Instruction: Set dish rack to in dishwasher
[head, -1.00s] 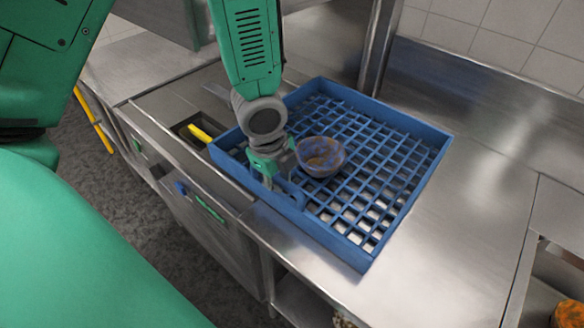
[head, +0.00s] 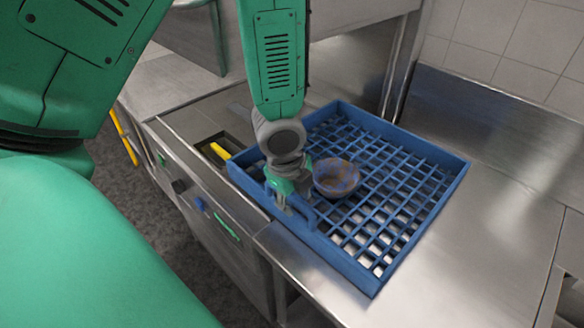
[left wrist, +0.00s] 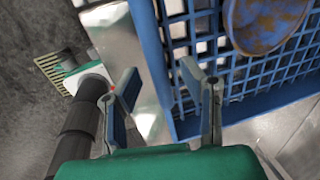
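The blue dish rack (head: 418,246) lies flat on the steel counter in the head view, holding a stained bowl (head: 336,178). Both show in the left wrist view, the rack's grid and wall (left wrist: 158,62) and the bowl (left wrist: 262,22). My left gripper (head: 286,202) is at the rack's near-left wall, by a handle-like loop. In the left wrist view its fingers (left wrist: 162,88) are apart, with the rack wall appearing between them; contact is unclear. A steel unit with knobs and a green label (head: 228,228), apparently the dishwasher, stands left of the rack. My right gripper is out of view.
A yellow object (head: 219,151) lies in a recess beside the rack's left corner. A steel post (head: 402,62) and tiled wall (head: 500,40) stand behind. The counter (head: 478,235) right of the rack is clear.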

